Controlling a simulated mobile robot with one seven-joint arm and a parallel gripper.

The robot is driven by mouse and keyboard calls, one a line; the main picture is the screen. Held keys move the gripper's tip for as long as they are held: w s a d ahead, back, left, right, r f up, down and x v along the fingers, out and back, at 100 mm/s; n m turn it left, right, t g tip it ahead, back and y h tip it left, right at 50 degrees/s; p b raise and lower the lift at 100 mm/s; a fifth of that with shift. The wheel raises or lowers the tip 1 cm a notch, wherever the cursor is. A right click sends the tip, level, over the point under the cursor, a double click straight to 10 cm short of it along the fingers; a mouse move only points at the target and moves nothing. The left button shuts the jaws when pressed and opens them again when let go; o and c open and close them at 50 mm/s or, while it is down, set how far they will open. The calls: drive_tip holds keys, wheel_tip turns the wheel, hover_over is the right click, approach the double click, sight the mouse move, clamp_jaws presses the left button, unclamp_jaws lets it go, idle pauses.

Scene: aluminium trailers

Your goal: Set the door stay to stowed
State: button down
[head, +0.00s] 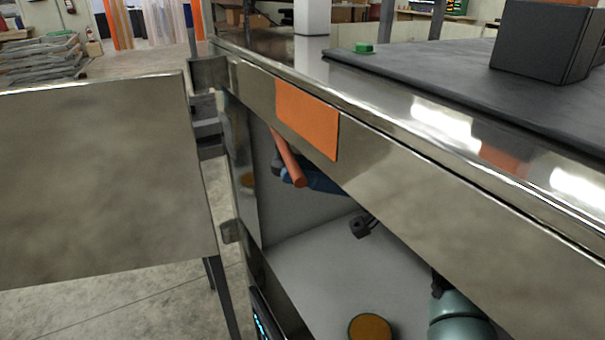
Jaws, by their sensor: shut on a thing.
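The door stay appears as an orange bar (288,160) that slants down from behind the top rail inside the trailer's open side compartment. Its upper end is hidden by the rail. A dark and blue part that looks like my gripper (291,175) is at the bar's lower end and appears shut on it. The rail hides much of the gripper and arm, so its fingers are hard to make out. A wide metal door panel (95,185) stands open at the left, joined near dark brackets at the compartment's edge.
The metal top rail (420,185) with an orange plate (306,118) crosses above the opening. A small dark fitting (362,226), an orange disc (369,327) and a grey-green rounded shape (458,318) show low in the opening. A black box (540,42) stands on top.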

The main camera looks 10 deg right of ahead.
drive_tip(key=c, duration=0.6)
unclamp_jaws()
drive_tip(key=shift+r, duration=0.1)
